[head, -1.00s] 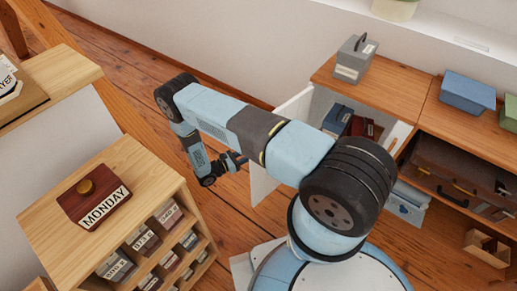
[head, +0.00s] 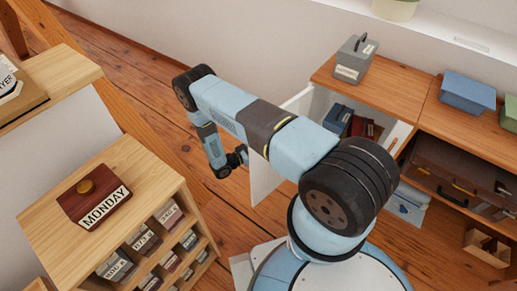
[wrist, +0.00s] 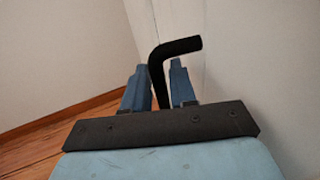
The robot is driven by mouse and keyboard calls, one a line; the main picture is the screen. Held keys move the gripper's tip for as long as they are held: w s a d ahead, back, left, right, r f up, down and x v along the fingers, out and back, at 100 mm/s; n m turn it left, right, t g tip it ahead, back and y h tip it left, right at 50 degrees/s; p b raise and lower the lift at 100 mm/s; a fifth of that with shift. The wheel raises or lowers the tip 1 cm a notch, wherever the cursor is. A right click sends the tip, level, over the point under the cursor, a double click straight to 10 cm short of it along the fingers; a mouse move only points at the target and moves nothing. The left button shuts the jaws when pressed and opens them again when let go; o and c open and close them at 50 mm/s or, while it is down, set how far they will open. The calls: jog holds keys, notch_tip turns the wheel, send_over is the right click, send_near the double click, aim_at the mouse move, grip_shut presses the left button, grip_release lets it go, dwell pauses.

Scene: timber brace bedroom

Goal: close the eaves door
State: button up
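The eaves door (head: 268,178) is a white panel that stands open at the left end of the low wooden cabinet. In the wrist view, a black bent handle (wrist: 166,62) stands out in front of a pale panel. My gripper (head: 240,156) is at the door's left side in the head view. In the wrist view its two blue fingers (wrist: 160,86) lie close on either side of the handle's lower part. I cannot tell whether they press on it. The handle's lower end is hidden behind my gripper's dark crossbar.
The cabinet (head: 388,95) carries a grey box (head: 355,60) and a blue box (head: 467,92). Blue and red items (head: 350,122) sit inside the opening. A wooden pigeonhole unit (head: 125,165) with a MONDAY block (head: 94,198) stands at left. Bare floor (head: 150,105) lies behind my arm.

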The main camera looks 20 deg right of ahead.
grip_shut()
jog(key=shift+a, duration=0.25)
jog(key=shift+s+d, duration=0.1)
jog(key=shift+s, duration=0.05)
